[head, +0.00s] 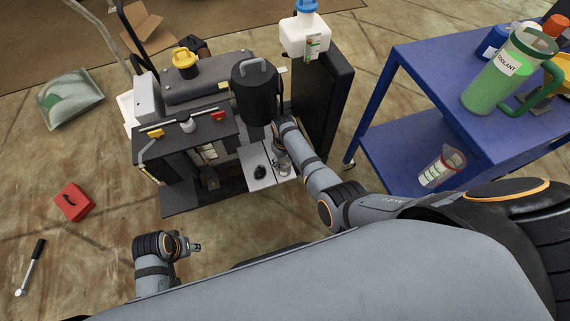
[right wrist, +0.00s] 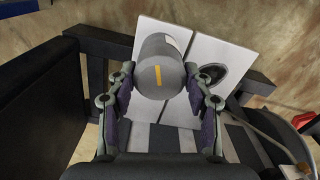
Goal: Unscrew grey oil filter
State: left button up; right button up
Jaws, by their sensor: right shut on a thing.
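The grey oil filter (right wrist: 160,68) is a grey cylinder with a yellow stripe, against a white panel in the right wrist view. My right gripper (right wrist: 160,84) has one finger on each side of it and is shut on it. In the head view the right gripper (head: 281,164) is low at the light tower's front, and the filter is mostly hidden there. My left gripper (head: 195,246) is apart from the tower, at the lower left over the floor; its fingers are too small to read.
A dark round fitting (right wrist: 212,73) sits on the panel beside the filter. A black cylinder (head: 254,98) and a dark upright panel (head: 322,105) stand close to my right arm. A blue cart (head: 425,165) stands right. A red box (head: 73,202) lies on open floor left.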

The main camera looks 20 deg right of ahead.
jog(key=shift+n, duration=0.5)
jog(key=shift+r+n+p, duration=0.25)
jog(key=shift+n+p, duration=0.35)
jog(key=shift+n, duration=1.3)
jog(key=shift+d+f+n, duration=0.1)
jog(key=shift+f+n, duration=0.15)
jog(key=shift+n, duration=0.45)
